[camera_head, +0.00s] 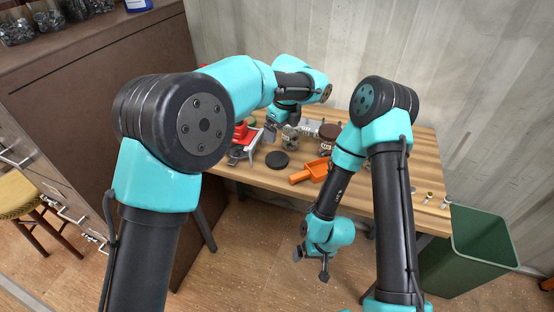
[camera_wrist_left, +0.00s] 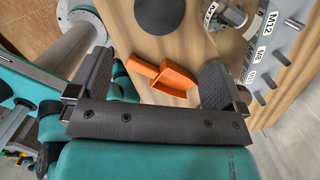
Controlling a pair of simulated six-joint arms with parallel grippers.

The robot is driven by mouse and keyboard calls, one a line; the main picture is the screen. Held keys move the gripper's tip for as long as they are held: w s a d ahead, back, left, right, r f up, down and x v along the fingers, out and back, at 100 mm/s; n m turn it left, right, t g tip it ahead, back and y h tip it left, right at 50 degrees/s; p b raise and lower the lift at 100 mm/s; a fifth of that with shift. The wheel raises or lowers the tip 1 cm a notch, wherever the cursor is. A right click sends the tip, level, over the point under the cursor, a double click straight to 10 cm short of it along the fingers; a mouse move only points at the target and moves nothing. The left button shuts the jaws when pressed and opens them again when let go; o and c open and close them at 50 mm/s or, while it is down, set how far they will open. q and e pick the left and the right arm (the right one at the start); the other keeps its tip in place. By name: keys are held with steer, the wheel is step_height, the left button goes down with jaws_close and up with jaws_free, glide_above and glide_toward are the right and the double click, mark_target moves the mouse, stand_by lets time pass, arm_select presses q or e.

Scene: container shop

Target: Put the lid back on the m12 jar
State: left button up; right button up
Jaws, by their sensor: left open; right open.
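A flat dark round disc (camera_head: 277,160) lies on the wooden table; it also shows in the left wrist view (camera_wrist_left: 160,12). I cannot tell whether it is the lid. A clear jar (camera_head: 290,138) stands behind it, and a jar with a brown top (camera_head: 328,133) stands to its right. Their labels are too small to read there. A jar with a pale label (camera_wrist_left: 224,16) shows at the top of the left wrist view. My left gripper (camera_head: 282,124) is open and empty near the clear jar. My right gripper (camera_head: 310,267) is open and empty, low in front of the table.
An orange scoop (camera_head: 311,172) lies on the table near the dark disc. A red and white item (camera_head: 243,137) stands at the left. A grey rack (camera_wrist_left: 272,60) bears M12 and M8 labels. Small brass-coloured pieces (camera_head: 430,196) lie at right. A green bin (camera_head: 478,250) stands beside the table.

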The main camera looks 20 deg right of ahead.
arm_select(q)
glide_above(277, 158)
steer(key=f, duration=0.7)
steer(key=shift+s+d+f, duration=0.3)
steer(key=shift+s+f, duration=0.1)
steer(key=shift+f, duration=0.1)
steer(key=f, duration=0.5)
steer(key=shift+w+a, duration=0.25)
steer(key=shift+w, duration=0.05)
steer(key=shift+c, duration=0.5)
steer(key=c, duration=0.6)
steer(key=shift+o, duration=0.2)
steer(key=shift+r, duration=0.2)
